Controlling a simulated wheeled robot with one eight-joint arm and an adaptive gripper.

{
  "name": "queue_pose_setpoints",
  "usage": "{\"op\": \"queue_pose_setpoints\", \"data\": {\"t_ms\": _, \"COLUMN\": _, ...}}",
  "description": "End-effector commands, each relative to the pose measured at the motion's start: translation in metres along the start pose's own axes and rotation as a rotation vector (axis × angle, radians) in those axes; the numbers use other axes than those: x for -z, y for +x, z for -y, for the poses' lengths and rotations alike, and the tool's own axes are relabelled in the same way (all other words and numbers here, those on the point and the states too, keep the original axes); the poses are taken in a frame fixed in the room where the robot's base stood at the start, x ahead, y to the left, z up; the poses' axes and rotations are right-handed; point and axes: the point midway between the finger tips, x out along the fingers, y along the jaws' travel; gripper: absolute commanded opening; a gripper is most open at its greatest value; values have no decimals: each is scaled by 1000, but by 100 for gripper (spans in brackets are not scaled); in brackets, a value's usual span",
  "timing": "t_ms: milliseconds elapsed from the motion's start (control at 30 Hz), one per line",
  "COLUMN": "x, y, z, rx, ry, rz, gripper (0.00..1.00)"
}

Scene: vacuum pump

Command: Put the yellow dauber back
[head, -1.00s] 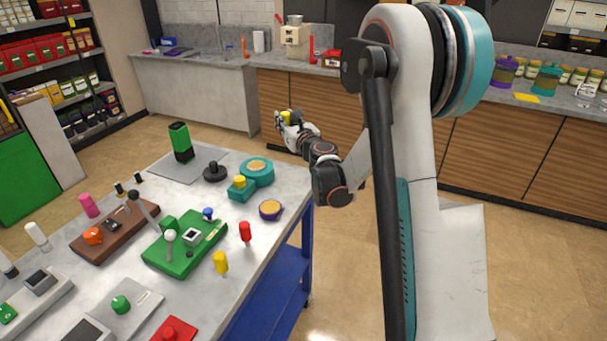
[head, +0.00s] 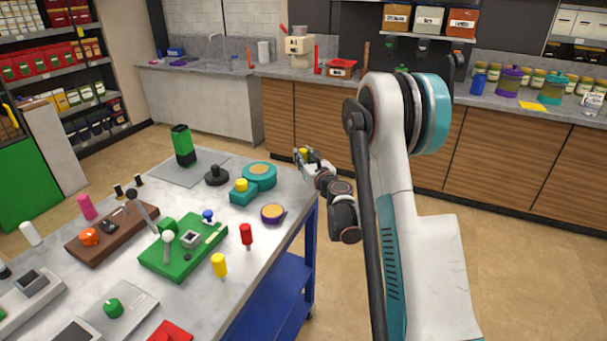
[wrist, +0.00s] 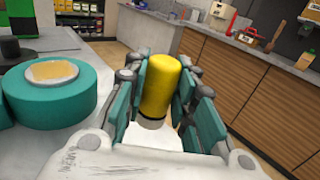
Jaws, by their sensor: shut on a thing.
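The yellow dauber (wrist: 165,82), a yellow cylinder with a pale lower end, is held upright between the teal finger pads of my gripper (wrist: 168,98) in the wrist view. In the head view the gripper (head: 305,160) is small, beyond the table's right edge, with the yellow dauber (head: 303,153) showing at its tip. A teal round holder with a tan pad (head: 259,169) lies on the table, left of the gripper. It also shows close on the left in the wrist view (wrist: 45,98).
The grey table (head: 255,285) carries a yellow-topped peg (head: 219,264), a red peg (head: 246,233), a purple round dish (head: 272,213), a black knob (head: 216,174) and a green box device (head: 182,240). Wooden cabinets (head: 445,150) stand behind, with open floor between.

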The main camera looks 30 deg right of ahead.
Motion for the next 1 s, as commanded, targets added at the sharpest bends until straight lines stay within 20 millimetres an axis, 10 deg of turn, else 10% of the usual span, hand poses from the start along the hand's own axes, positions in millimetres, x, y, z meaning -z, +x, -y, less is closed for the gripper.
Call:
{"op": "queue_pose_setpoints", "data": {"t_ms": 833, "x": 51, "y": 0, "z": 0, "rx": 0, "ry": 0, "rz": 0, "gripper": 4}}
{"op": "queue_pose_setpoints", "data": {"t_ms": 900, "x": 50, "y": 0, "z": 0, "rx": 0, "ry": 0, "rz": 0, "gripper": 36}}
{"op": "queue_pose_setpoints", "data": {"t_ms": 1000, "x": 50, "y": 0, "z": 0, "rx": 0, "ry": 0, "rz": 0, "gripper": 44}}
